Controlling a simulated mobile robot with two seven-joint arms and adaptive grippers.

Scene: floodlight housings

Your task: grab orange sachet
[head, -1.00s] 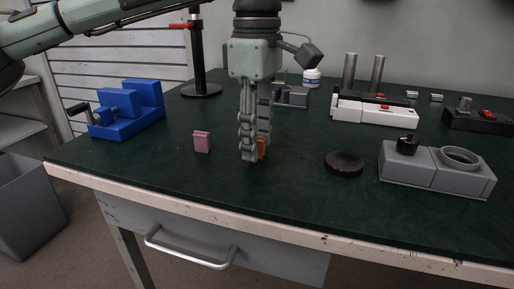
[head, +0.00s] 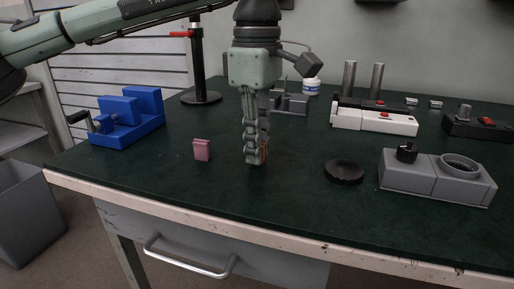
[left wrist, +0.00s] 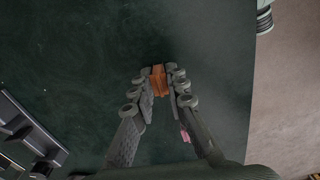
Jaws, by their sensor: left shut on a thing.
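The orange sachet (left wrist: 159,81) shows between my left gripper's fingertips in the left wrist view. In the head view only a thin orange strip of the sachet (head: 264,151) shows beside the fingers. My left gripper (head: 255,156) points straight down at the green tabletop and is shut on the sachet; it also shows in the left wrist view (left wrist: 160,84). The fingers hide most of the sachet in the head view. I cannot tell whether the sachet still touches the table. My right gripper is not in view.
A pink sachet (head: 201,150) stands just left of the gripper. A black disc (head: 344,172) and a grey housing (head: 437,179) lie to the right. A blue vise (head: 128,117) is at the left, a black stand (head: 199,70) behind. The table's front edge (head: 200,207) is near.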

